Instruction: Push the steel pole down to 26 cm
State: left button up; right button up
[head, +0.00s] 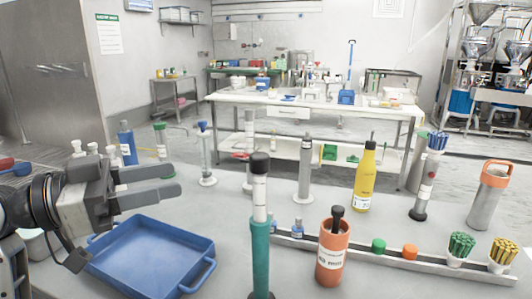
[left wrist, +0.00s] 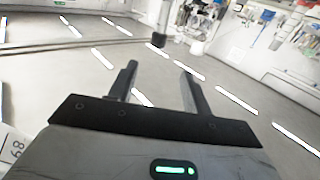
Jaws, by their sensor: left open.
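An upright pole (head: 260,190) stands in the front middle of the head view. It has a black knob on top, a pale upper section with dark bands, and a teal lower sleeve (head: 260,255). A grey metal cylinder (head: 305,172) stands upright behind it to the right; I cannot tell for certain which is the steel pole. My left gripper (head: 180,181) is left of the teal-sleeved pole, apart from it, with its fingers pointing right. It is open and empty; the two spread fingers also show in the left wrist view (left wrist: 160,85). No height scale is readable.
A blue tray (head: 150,255) lies below my left gripper. An orange container (head: 333,253), a yellow bottle (head: 364,180) and a long grey rack (head: 390,262) stand right of the pole. A blue-topped stand (head: 206,155) is behind the gripper. Little table is free around the pole.

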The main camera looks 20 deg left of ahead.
aim_at(256, 155)
pick_arm(q)
jog(key=p+x, duration=0.3)
jog(key=x, duration=1.1)
jog(key=shift+d+r+p, duration=0.1)
jog(key=shift+p, duration=0.2)
jog(key=shift+w+d, duration=0.15)
jog(key=shift+d, duration=0.1)
jog(key=shift+w+d, duration=0.2)
pick_arm(e)
jog(key=shift+s+d+r+g, duration=0.3)
jog(key=shift+s+d+r, duration=0.1)
jog(key=shift+s+r, duration=0.15)
